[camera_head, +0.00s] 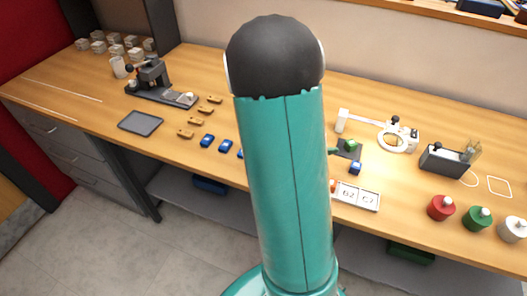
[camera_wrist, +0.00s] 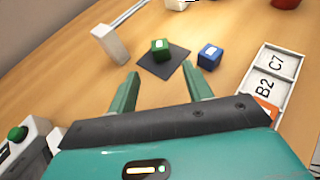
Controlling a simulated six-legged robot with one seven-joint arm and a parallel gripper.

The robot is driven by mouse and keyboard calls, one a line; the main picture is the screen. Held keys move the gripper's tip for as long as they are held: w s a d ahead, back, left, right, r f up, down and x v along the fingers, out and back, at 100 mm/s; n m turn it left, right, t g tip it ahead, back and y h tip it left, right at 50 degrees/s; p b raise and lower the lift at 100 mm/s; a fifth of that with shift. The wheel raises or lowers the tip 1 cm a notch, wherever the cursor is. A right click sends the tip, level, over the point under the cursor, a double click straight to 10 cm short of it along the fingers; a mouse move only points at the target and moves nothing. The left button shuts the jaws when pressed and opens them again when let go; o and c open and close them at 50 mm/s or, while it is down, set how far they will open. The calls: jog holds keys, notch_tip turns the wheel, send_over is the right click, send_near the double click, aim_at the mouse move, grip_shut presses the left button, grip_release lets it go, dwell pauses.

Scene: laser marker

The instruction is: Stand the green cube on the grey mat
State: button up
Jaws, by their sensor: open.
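The green cube (camera_head: 351,144) sits on the small dark grey mat (camera_head: 345,155) right of my arm in the head view. In the wrist view, the green cube (camera_wrist: 160,47) appears to rest on the far part of the grey mat (camera_wrist: 164,71), with a pale label on it. My gripper (camera_wrist: 165,73) is open and empty, its two fingers spread on the near side of the mat. The cube is beyond the fingertips, not between them. In the head view my arm hides most of the gripper.
A blue cube (camera_wrist: 210,56) stands just right of the mat. A white block (camera_wrist: 110,44) stands to its left. A rack with B2 and C7 labels (camera_wrist: 268,81) lies at right. Red, green and white weights (camera_head: 440,207) stand near the table's front edge. A dark tray (camera_head: 140,122) lies at left.

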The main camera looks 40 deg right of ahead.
jog(key=a+r+m+t+y, duration=0.3)
jog(key=a+r+m+y, duration=0.1)
jog(key=a, duration=0.9)
jog(key=a+r+m+t+y, duration=0.3)
jog(key=a+r, duration=0.4)
jog(key=a, duration=0.5)
jog(key=a+r+m+t+y, duration=0.3)
jog(key=a+r+m+y, duration=0.2)
jog(key=a, duration=0.8)
jog(key=shift+w+a+r+m+t+y, duration=0.3)
jog(key=shift+r+m, duration=0.35)
jog(key=shift+m, duration=0.55)
jog(key=shift+s, duration=0.1)
jog(key=shift+c, duration=0.2)
jog(key=shift+c, duration=1.3)
jog(key=shift+s+d, duration=0.15)
jog(key=shift+s, duration=0.1)
